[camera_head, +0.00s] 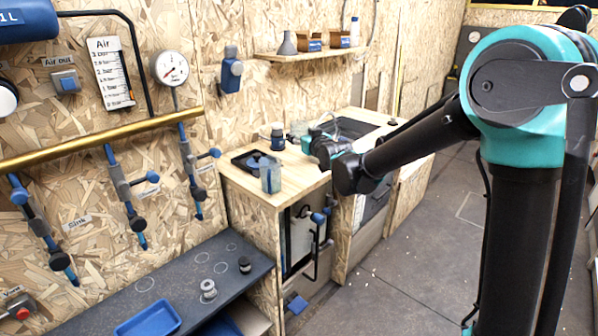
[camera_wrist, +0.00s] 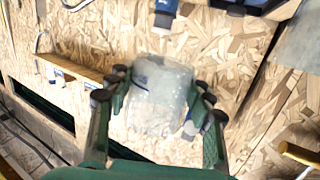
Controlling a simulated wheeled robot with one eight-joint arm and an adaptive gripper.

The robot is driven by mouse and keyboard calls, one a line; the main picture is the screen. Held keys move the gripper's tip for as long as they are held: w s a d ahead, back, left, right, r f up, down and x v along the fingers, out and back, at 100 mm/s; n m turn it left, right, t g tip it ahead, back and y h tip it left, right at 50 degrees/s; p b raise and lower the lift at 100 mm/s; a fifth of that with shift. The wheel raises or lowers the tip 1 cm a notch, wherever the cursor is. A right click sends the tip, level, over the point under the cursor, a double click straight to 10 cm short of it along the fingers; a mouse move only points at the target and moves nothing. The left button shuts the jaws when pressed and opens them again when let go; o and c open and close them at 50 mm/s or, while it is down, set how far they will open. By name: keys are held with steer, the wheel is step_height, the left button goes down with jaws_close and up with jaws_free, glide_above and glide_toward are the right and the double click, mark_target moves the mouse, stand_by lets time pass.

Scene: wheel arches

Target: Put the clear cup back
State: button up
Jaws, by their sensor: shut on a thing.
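My gripper (camera_head: 312,138) is at the end of the outstretched arm, above the wooden worktop by the back wall. In the wrist view my gripper (camera_wrist: 160,102) is shut, its dark fingers on both sides of a clear cup (camera_wrist: 158,90). The cup is see-through with a bluish mark and hangs between the fingers, with the particle-board wall behind it. In the head view the clear cup (camera_head: 298,128) shows only faintly, just left of the gripper, partly hidden by it. Whether it touches anything below cannot be told.
A bluish translucent container (camera_head: 270,178) stands at the worktop's front, beside a black tray (camera_head: 240,161). A dark bottle (camera_head: 277,137) stands behind. A wall shelf (camera_head: 312,54) above holds a grey flask, boxes and a white bottle. A dark bench (camera_head: 190,285) lies lower left.

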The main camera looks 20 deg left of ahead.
mark_target(300, 176)
step_height(300, 176, down, 13)
steer(key=shift+f, duration=0.1)
stand_by(0.4)
steer(key=o, duration=1.2)
steer(key=shift+f, duration=0.1)
